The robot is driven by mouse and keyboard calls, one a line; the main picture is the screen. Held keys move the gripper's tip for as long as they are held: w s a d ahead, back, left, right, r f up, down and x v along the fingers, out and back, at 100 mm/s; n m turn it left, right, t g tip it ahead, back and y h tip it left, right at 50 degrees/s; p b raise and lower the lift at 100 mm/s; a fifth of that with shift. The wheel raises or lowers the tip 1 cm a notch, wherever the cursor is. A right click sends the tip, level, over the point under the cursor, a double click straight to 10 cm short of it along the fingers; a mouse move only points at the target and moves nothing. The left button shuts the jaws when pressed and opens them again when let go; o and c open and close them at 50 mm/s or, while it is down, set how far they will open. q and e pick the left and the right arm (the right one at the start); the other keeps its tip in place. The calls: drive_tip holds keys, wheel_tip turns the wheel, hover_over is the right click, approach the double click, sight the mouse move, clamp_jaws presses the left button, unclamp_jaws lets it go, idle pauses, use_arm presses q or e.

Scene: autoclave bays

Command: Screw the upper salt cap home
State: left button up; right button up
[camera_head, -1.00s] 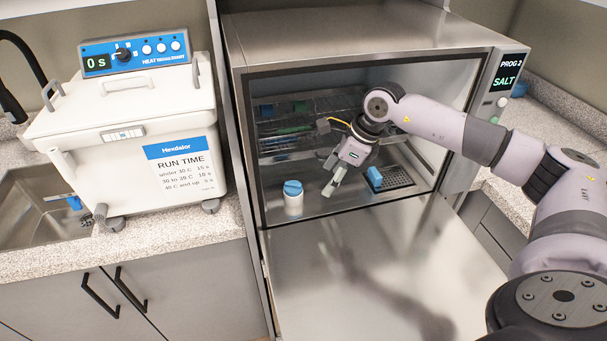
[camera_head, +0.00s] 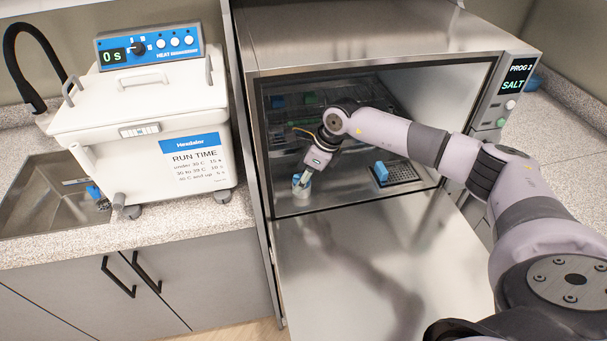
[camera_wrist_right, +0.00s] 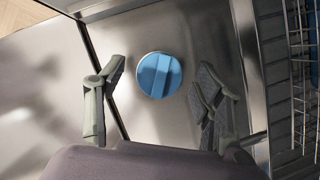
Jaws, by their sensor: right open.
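The salt cap is a round blue cap (camera_wrist_right: 160,75) with a raised bar across it, in the right wrist view. My left gripper is not in view.
Wire racks (camera_head: 290,122) are behind. The lowered door (camera_head: 350,265) is bare. The panel (camera_head: 513,88) reads PROG 2, SALT. A white heat unit (camera_head: 145,140) stands left.

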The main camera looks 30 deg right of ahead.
drive_tip(key=c, duration=1.1)
drive_tip(key=o, duration=1.1)
drive_tip(key=shift+r, duration=0.1)
